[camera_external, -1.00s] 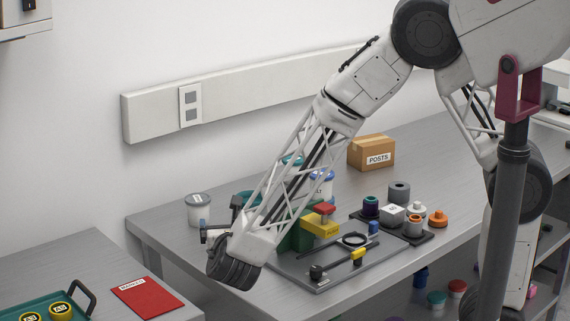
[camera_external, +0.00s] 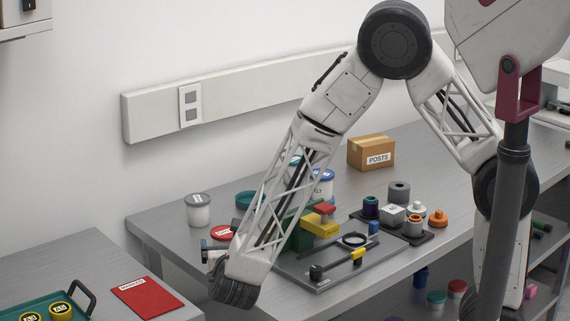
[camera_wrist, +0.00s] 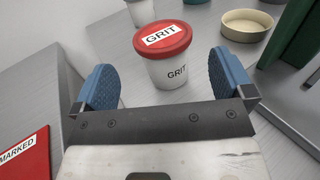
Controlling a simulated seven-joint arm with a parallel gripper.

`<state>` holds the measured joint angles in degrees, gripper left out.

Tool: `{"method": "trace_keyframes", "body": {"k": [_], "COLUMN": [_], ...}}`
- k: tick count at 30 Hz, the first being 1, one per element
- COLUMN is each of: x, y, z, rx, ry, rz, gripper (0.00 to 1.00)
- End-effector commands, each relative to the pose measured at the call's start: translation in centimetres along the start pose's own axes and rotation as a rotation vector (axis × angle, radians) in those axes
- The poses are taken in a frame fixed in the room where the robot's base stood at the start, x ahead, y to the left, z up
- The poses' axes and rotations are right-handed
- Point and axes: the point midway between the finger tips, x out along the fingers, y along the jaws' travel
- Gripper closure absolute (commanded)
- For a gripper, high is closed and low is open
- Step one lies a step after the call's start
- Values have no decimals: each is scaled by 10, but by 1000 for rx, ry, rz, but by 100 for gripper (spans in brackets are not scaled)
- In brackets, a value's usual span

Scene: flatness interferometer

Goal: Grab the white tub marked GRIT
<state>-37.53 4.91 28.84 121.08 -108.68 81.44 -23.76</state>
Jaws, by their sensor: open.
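The white tub marked GRIT (camera_wrist: 168,72) stands upright on the grey bench in the wrist view, with a red lid that also carries a GRIT label. In the external view only part of its red lid (camera_external: 222,232) shows beside my forearm; its body is mostly hidden. My gripper (camera_wrist: 165,82) is open, with blue pads to the left and right of the tub's lower near side. The tub stands just ahead, and no contact is visible. In the external view my gripper (camera_external: 212,251) is partly hidden by the wrist.
A grey-lidded white tub (camera_external: 198,211) stands behind. A cream dish (camera_wrist: 246,25) and a green block (camera_wrist: 300,40) lie to the right in the wrist view. A red booklet (camera_external: 147,298) and a green tray (camera_external: 45,302) rest on the nearer table.

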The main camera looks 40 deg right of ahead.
Motion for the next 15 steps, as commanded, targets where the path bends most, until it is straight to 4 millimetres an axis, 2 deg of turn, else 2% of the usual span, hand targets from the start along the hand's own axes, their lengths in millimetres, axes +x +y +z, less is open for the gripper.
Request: {"method": "trace_keyframes", "body": {"k": [6, 15], "x": [12, 13], "y": [0, 0], "z": [0, 0], "rx": [0, 0], "ry": [0, 0], "rz": [1, 1], "gripper": [1, 1]}}
